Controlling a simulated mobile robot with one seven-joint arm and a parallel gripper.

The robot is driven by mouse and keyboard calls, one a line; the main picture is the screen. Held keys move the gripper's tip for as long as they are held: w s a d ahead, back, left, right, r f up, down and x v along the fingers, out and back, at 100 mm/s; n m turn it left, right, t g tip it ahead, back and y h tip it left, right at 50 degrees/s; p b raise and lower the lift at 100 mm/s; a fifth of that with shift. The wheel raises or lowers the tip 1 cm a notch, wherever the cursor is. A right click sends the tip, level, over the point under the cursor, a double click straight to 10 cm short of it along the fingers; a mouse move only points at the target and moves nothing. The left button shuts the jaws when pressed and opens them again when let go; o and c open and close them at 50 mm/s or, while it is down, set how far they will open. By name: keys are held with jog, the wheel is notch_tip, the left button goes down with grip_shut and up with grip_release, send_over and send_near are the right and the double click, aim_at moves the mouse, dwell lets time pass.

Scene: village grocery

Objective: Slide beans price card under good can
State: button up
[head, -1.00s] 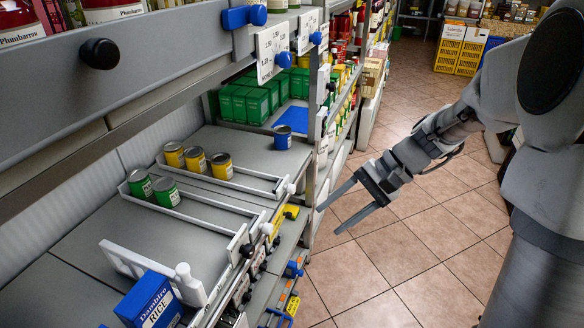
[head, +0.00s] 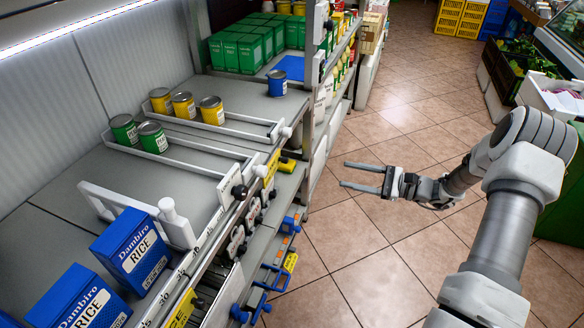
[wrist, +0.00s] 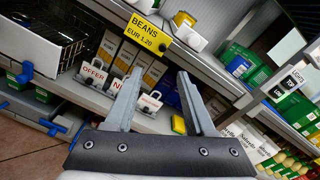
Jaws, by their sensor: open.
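The yellow beans price card (wrist: 147,34), reading BEANS EUR 1.20, is on the shelf's front edge in the wrist view. In the head view a yellow card (head: 271,168), probably the same one, shows beside a black knob. Two green cans (head: 138,133) stand in one lane on the shelf, and several yellow cans (head: 184,105) in the lane behind. A blue can (head: 277,83) stands alone farther back. I cannot tell which is the good can. My gripper (head: 343,174) is open and empty over the aisle, right of the shelf, apart from card and cans.
Blue rice boxes (head: 131,252) stand at the near left by a white divider (head: 140,213). Low white rails separate the lanes. Knobs, tags and blue handles (head: 273,278) stick out along the shelf front. The tiled aisle floor (head: 352,258) is clear beneath my gripper.

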jog(key=b, duration=0.4)
send_near(276, 170)
jog(key=w+a+r, duration=0.2)
jog(key=w+a, duration=0.2)
jog(key=a, duration=0.1)
jog(key=shift+w, duration=0.2)
jog(key=shift+d, duration=0.1)
grip_shut()
jog(key=shift+f, duration=0.1)
dwell(1.0)
